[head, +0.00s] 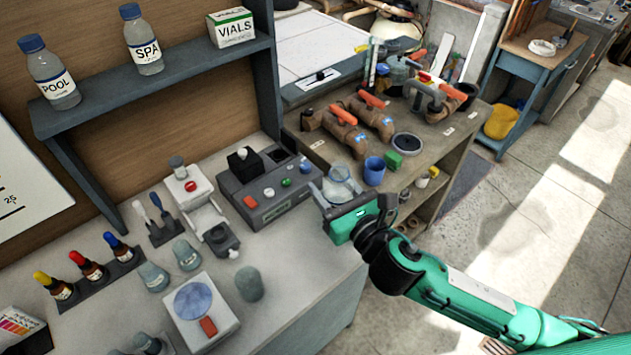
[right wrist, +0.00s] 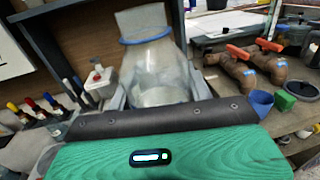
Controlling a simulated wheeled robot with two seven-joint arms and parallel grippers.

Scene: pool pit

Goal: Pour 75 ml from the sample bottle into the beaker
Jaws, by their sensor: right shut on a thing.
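My right gripper (head: 343,206) is shut on a clear bottle (head: 342,182), out past the right end of the bench beside the grey console. In the right wrist view the bottle (right wrist: 158,75) has a wide see-through body, a blue ring and a pale, wider part above it. It looks roughly upright, and its lower part is hidden by the gripper. I cannot make out its liquid level. Several greyish cups stand on the bench, one to the right of the white scale (head: 250,284) and one behind it (head: 187,255). I cannot tell which is the beaker. My left gripper is not in view.
A blue shelf (head: 150,88) holds bottles marked POOL (head: 52,77) and SPA (head: 143,44) and a VIALS box (head: 231,27). Dropper bottles (head: 88,266), a scale (head: 203,312) and a grey console (head: 270,187) crowd the bench. Pipes (head: 345,127) and a blue cup (head: 374,170) lie beyond.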

